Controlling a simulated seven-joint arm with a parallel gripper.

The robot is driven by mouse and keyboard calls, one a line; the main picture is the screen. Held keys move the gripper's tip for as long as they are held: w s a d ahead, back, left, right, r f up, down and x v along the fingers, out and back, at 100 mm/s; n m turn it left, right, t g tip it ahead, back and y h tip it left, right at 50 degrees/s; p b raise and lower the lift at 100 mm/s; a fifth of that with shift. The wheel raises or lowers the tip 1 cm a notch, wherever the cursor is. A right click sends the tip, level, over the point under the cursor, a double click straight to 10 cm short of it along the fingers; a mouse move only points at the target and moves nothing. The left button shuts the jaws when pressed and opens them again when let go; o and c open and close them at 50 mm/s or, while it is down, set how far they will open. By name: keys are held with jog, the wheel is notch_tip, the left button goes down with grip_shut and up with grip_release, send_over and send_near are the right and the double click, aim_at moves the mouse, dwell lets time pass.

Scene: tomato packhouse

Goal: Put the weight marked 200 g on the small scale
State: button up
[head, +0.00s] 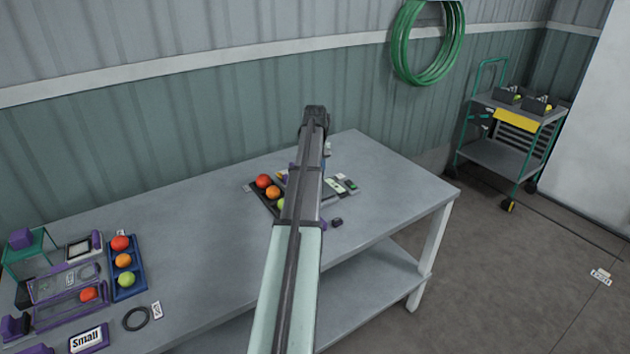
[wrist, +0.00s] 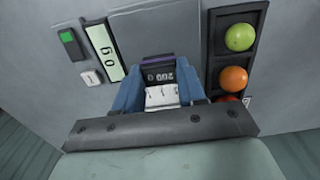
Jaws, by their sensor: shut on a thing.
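In the wrist view my gripper (wrist: 162,92) has its blue fingers closed on a dark weight (wrist: 158,74). The weight's marking reads "200 g" upside down, and it has a purple edge. I cannot tell whether the weight touches the scale. In the head view my arm hides the gripper and weight; the scale (head: 334,186) shows partly to the right of the arm.
A dark tray (wrist: 208,52) with tomatoes lies beside the scale. Small dark and purple items (head: 336,222) lie near the table (head: 385,170) front. A blue tomato tray (head: 139,270), purple trays and a "Small" sign (head: 88,339) crowd the left. The table's middle is clear.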

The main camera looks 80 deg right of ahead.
jog(key=shift+f, duration=1.8)
jog(key=o, duration=1.2)
jog(key=shift+f, duration=0.1)
jog(key=shift+c, duration=0.2)
notch_tip(320, 180, up, 12)
jog(key=shift+r, duration=0.15)
